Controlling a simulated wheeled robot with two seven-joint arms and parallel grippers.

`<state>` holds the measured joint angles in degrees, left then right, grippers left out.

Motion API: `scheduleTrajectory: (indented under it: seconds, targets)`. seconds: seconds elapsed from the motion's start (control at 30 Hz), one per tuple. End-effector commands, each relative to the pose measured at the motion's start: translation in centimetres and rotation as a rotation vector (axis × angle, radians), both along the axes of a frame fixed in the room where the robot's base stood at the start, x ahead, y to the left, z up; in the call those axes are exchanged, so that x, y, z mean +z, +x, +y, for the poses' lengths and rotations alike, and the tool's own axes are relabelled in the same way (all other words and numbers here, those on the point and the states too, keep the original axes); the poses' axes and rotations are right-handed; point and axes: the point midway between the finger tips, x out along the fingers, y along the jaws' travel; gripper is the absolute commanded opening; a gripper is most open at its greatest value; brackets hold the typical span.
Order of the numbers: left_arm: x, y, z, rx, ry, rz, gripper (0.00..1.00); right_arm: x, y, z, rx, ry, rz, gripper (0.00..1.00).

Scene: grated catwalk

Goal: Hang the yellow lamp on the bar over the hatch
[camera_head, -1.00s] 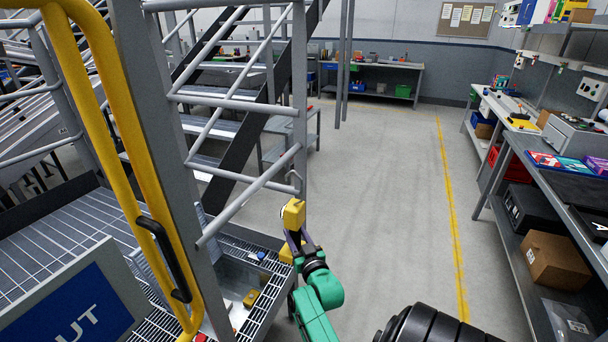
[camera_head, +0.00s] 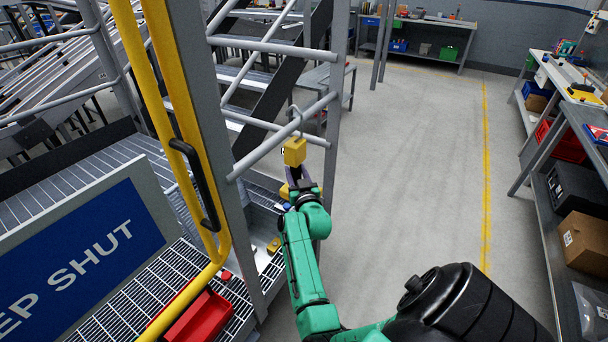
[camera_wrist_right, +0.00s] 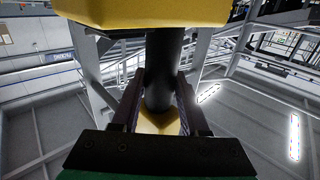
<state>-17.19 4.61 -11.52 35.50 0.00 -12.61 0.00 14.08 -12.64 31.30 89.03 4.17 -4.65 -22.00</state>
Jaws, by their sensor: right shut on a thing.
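The yellow lamp (camera_head: 294,152) stands upright in my right gripper (camera_head: 298,180), its thin hook rising above it. In the head view the hook overlaps a grey sloping bar (camera_head: 262,153) of the railing; I cannot tell whether they touch. In the right wrist view my right gripper (camera_wrist_right: 161,100) is shut around the dark middle post of the lamp (camera_wrist_right: 163,62), between a yellow upper block and a yellow lower part. The hook is out of that view. My left gripper is not in view.
A grey post (camera_head: 205,110) and yellow rail (camera_head: 188,100) stand left of the lamp. A blue sign (camera_head: 85,255) and a red bin (camera_head: 197,318) are at lower left. Yellow items lie on the grating below. Open floor (camera_head: 410,150) and a loaded bench (camera_head: 565,110) are to the right.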

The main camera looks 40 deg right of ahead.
Motion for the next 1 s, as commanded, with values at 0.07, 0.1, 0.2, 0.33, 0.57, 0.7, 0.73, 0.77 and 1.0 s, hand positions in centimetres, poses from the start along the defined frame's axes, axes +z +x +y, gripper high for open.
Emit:
scheduleTrajectory:
  seconds: [0.07, 0.1, 0.2, 0.33, 0.57, 0.7, 0.73, 0.77, 1.0]
  targets:
    - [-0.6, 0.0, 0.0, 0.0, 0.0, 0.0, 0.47, -0.1, 0.8, 0.2, -0.001, 0.0, -0.004, 0.0]
    - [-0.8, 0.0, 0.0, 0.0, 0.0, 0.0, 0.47, -0.1, 1.2, 0.4, 0.0, 0.001, -0.005, 0.0]
    - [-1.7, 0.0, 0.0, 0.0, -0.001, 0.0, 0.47, -1.2, 1.2, 0.4, 0.0, -0.001, 0.0, 0.0]
    - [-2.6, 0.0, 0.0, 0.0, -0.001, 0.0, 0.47, -2.4, 1.2, 0.3, 0.0, -0.001, 0.0, 0.0]
    - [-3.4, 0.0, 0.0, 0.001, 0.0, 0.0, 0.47, -3.7, 1.2, 0.3, 0.0, -0.002, -0.002, 0.0]
    - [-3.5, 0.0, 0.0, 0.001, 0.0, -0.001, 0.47, -3.8, 1.2, 0.3, 0.0, -0.002, -0.002, 0.0]
    - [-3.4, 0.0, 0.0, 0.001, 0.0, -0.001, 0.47, -3.8, 1.2, 0.3, 0.0, -0.001, -0.003, 0.0]
    - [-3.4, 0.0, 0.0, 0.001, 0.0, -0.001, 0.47, -3.8, 1.2, 0.3, 0.0, -0.002, -0.002, 0.0]
    - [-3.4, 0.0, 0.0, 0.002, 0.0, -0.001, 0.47, -3.8, 1.2, 0.4, 0.0, -0.001, -0.002, 0.79]
